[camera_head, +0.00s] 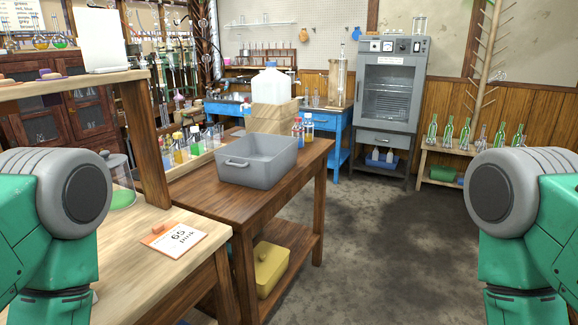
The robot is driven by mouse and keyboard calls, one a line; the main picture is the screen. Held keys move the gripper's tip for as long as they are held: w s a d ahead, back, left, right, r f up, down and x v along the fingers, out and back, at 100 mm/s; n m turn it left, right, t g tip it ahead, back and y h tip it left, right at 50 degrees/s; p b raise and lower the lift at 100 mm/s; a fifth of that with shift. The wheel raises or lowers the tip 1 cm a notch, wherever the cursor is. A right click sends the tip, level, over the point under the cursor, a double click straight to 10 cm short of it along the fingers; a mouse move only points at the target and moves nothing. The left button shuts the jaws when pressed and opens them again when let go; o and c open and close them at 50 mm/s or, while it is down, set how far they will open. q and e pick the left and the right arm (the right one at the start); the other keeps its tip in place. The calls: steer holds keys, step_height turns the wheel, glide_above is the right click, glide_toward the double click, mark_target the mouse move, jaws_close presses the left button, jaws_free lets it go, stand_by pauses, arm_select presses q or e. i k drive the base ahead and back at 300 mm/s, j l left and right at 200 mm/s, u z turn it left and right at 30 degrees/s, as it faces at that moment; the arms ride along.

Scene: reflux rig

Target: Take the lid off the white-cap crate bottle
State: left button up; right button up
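I cannot tell for sure which bottle is the white-cap one. Neither gripper shows; only my green and grey arm links are visible at both sides.
A grey tub (257,160) sits on the table (195,195) in front of the crate. Several small bottles with coloured liquid (180,148) stand left of it. A light bench (120,250) with a card (174,239) is nearer. Open floor (390,250) lies to the right.

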mark_target(308, 124)
steer(key=i+l+u, duration=0.2)
steer(key=i+l, duration=0.2)
steer(key=i+l+u, duration=0.15)
steer(key=i+l, duration=0.25)
steer(key=i+l+u, duration=0.2)
steer(key=i+l, duration=0.15)
steer(key=l, duration=0.2)
steer(key=i+l+u, duration=0.15)
steer(key=i+l, duration=0.2)
steer(key=l, duration=0.2)
